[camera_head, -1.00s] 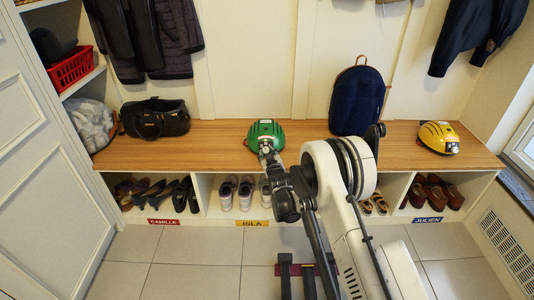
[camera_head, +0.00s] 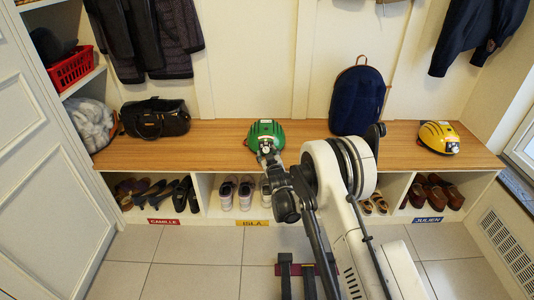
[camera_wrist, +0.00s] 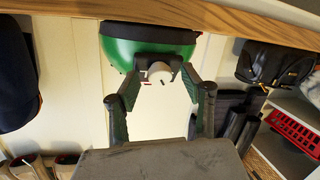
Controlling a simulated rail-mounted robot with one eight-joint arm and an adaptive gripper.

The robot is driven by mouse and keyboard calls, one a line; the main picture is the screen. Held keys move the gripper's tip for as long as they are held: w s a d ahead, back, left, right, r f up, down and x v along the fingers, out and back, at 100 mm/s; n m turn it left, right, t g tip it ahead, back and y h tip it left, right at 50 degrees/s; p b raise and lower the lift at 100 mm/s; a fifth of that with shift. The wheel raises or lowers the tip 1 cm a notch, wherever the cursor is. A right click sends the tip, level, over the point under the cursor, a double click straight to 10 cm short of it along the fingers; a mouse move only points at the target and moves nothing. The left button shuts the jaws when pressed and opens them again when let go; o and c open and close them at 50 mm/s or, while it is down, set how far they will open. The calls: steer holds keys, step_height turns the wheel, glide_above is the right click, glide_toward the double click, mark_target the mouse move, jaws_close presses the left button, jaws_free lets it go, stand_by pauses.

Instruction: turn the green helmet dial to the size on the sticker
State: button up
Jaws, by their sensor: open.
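The green helmet (camera_head: 266,135) sits on the wooden bench above the ISLA label, and it fills the upper middle of the wrist view (camera_wrist: 150,42). Its pale dial (camera_wrist: 159,72) shows at the helmet's rear, with small dark marks too small to read. My gripper (camera_wrist: 157,84) is open, one finger on each side of the dial; I cannot tell whether either finger touches it. In the head view my arm's end reaches the helmet's front and partly hides it. I cannot make out a size sticker.
A yellow helmet (camera_head: 438,138) sits at the bench's right end. A navy backpack (camera_head: 357,101) stands on the bench (camera_head: 215,145) right of the green helmet, and a black bag (camera_head: 154,118) lies to its left. Shoes fill cubbies below. Bare bench lies on both sides of the green helmet.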

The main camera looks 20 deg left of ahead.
steer(key=v, duration=1.2)
steer(key=shift+w, duration=0.15)
